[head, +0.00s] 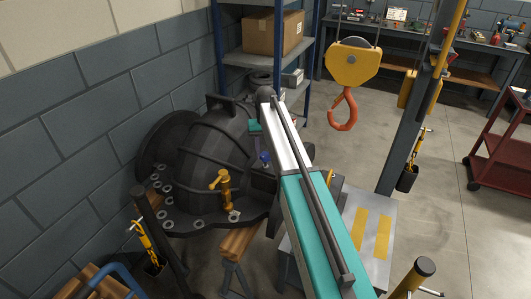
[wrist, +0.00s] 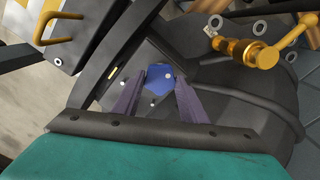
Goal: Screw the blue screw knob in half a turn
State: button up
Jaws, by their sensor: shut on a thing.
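The blue screw knob (wrist: 159,80) sits on the dark casing (wrist: 262,75), between the two fingers of my gripper (wrist: 160,78) in the wrist view. The fingers are shut on the knob, one on each side. In the head view a small part of the blue knob (head: 265,159) shows beside my arm, on the casing (head: 205,150). I cannot tell how far the knob is turned.
A brass valve fitting (head: 222,187) stands on the casing flange, left of my arm. A yellow hoist block with an orange hook (head: 343,110) hangs at right. A grey platform with yellow stripes (head: 358,232) lies right of my arm. Open floor (head: 440,190) lies farther right.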

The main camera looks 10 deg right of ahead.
jog(key=m, duration=1)
jog(key=shift+m+b, duration=0.3)
jog(key=shift+b, duration=0.05)
jog(key=shift+s+m, duration=0.1)
jog(key=shift+m, duration=1.9)
jog(key=o, duration=1.1)
jog(key=shift+c, duration=0.2)
jog(key=shift+r, duration=0.1)
